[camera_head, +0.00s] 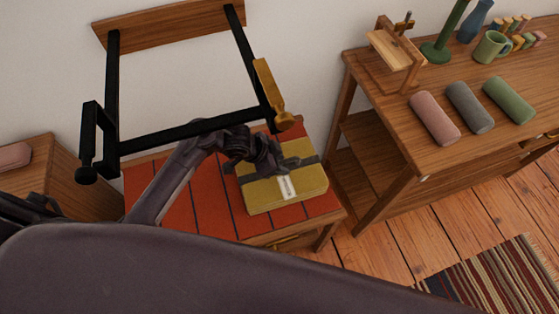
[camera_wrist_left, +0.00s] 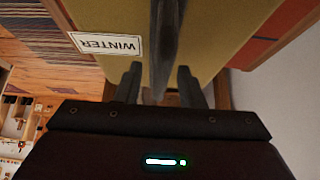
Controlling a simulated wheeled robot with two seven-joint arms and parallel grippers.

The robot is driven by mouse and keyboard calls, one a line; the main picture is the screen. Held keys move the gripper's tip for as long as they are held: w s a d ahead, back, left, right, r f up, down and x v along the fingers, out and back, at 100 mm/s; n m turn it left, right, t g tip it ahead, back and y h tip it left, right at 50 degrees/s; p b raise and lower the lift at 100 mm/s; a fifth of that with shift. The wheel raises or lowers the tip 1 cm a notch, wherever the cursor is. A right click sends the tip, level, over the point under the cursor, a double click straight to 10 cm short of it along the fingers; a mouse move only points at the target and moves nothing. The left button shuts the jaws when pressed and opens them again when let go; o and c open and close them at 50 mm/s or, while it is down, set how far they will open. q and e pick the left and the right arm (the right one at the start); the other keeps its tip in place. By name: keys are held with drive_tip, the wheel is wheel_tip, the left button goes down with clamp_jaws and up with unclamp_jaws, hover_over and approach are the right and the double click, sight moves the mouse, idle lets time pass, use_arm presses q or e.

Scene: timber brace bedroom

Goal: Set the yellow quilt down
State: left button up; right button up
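The yellow quilt (camera_head: 300,185) is a folded, boxy bundle with a dark strap and a white label. It appears to rest on the right end of a red-orange striped top (camera_head: 190,205). My left gripper (camera_head: 248,165) is at the quilt's left side, partly over the strap. In the left wrist view the quilt (camera_wrist_left: 215,30) shows its WINTER label. The dark strap (camera_wrist_left: 165,40) runs between the left gripper's fingers (camera_wrist_left: 160,88), which stand apart with a visible gap. My right gripper is not in view.
A black frame with a wooden board (camera_head: 170,25) stands behind the striped top. A wooden table (camera_head: 405,125) at right holds pink, grey and green rolls (camera_head: 510,100), a green mug (camera_head: 492,46) and a wooden stand. A cabinet (camera_head: 65,185) is at left; a striped rug (camera_head: 495,280) lies lower right.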

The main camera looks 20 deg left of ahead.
use_arm(q)
drive_tip(key=shift+r, duration=0.15)
drive_tip(key=p+v, duration=0.2)
drive_tip(key=v, duration=0.5)
drive_tip(key=shift+s+a+r, duration=0.1)
drive_tip(key=shift+r, duration=0.1)
drive_tip(key=shift+f, duration=0.1)
